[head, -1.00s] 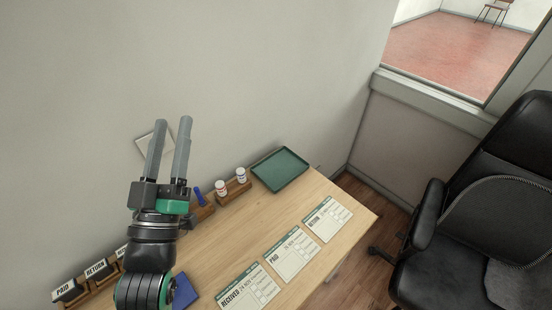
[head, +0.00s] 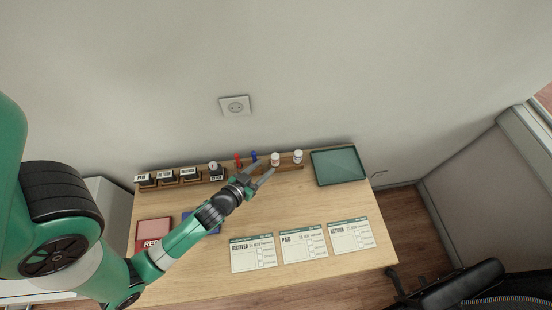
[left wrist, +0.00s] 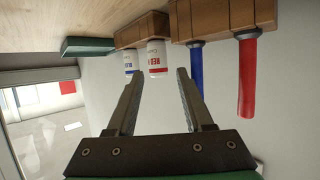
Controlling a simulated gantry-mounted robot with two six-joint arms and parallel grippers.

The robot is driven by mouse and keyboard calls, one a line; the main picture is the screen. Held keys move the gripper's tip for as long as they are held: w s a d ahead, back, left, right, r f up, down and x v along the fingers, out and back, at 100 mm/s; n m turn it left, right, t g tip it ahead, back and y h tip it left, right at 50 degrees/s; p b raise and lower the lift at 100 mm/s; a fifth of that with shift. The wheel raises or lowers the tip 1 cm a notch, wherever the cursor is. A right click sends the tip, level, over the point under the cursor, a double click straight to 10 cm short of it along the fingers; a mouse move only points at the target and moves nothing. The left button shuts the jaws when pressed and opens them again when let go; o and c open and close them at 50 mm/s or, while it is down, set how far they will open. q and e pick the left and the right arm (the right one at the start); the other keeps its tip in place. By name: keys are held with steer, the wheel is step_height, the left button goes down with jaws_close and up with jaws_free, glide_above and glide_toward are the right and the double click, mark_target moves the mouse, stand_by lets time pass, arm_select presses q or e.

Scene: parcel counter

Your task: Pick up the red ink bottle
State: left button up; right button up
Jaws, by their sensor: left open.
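The red ink bottle (head: 275,159), white with a red-lettered label, stands in the wooden rack at the back of the desk. In the left wrist view the red ink bottle (left wrist: 157,58) shows upside down, between and beyond the fingertips. The blue-lettered bottle (head: 298,156) stands just to its right in the head view; it also shows in the left wrist view (left wrist: 131,62). My left gripper (head: 263,171) is open and empty, close in front of the red bottle; its open fingers (left wrist: 160,76) appear apart from it. My right gripper is not in view.
A red handle (head: 238,160) and a blue handle (head: 253,156) stand left of the bottles. Several stamps (head: 188,174) sit in the rack farther left. A green tray (head: 338,167) lies to the right. Three paper forms (head: 303,246) lie at the front; a red pad (head: 153,232) is at left.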

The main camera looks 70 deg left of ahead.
mark_target(273, 161)
arm_select(q)
steer(key=x, duration=0.5)
steer(key=b+x, duration=0.1)
steer(key=x, duration=0.1)
steer(key=shift+w+r, duration=0.2)
steer(key=shift+w, duration=0.1)
jaws_close()
